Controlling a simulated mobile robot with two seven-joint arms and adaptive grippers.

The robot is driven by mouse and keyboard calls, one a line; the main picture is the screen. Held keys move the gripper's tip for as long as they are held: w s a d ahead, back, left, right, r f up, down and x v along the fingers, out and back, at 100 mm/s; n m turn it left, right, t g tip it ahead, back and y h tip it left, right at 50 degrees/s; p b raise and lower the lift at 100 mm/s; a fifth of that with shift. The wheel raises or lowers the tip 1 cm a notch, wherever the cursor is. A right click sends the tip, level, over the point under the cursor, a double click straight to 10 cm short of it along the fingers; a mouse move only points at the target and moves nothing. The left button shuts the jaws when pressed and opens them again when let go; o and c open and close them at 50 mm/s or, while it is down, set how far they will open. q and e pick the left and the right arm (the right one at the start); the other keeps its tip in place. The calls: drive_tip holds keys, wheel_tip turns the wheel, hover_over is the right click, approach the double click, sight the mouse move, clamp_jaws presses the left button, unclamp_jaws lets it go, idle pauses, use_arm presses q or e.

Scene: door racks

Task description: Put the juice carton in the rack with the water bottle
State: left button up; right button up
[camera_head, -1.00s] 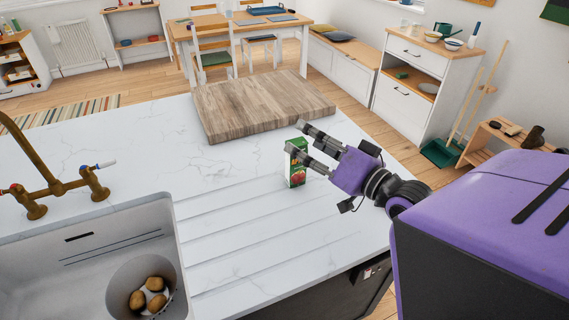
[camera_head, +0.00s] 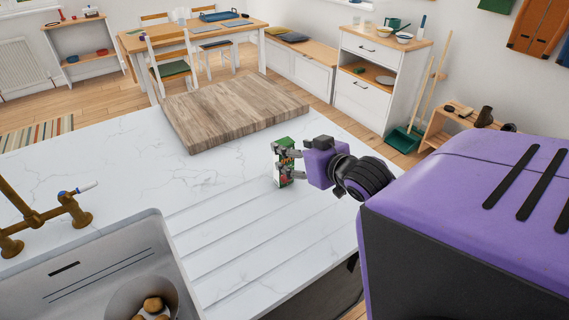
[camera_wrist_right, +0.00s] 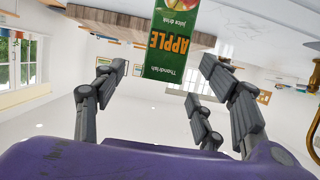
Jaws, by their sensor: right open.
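The juice carton (camera_head: 280,172), green with a printed front, stands upright on the white counter near its right edge. In the right wrist view the apple juice carton (camera_wrist_right: 170,48) appears upside down, between and beyond the spread fingers. My right gripper (camera_head: 291,162) is at the carton's right side, its fingers partly overlapping the carton in the head view. The right gripper (camera_wrist_right: 165,78) is open, with gaps visible between its fingers and the carton. No rack door or water bottle is visible. My left gripper is not in view.
A thick wooden board (camera_head: 232,112) lies behind the carton. A sink (camera_head: 85,270) with a bowl of potatoes (camera_head: 153,304) and a brass tap (camera_head: 40,218) is at left. The grooved counter (camera_head: 235,235) in front of the carton is clear.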

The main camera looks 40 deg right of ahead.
drive_tip(key=x, duration=0.3)
drive_tip(key=shift+w+a, duration=0.1)
drive_tip(key=shift+w, duration=0.25)
clamp_jaws()
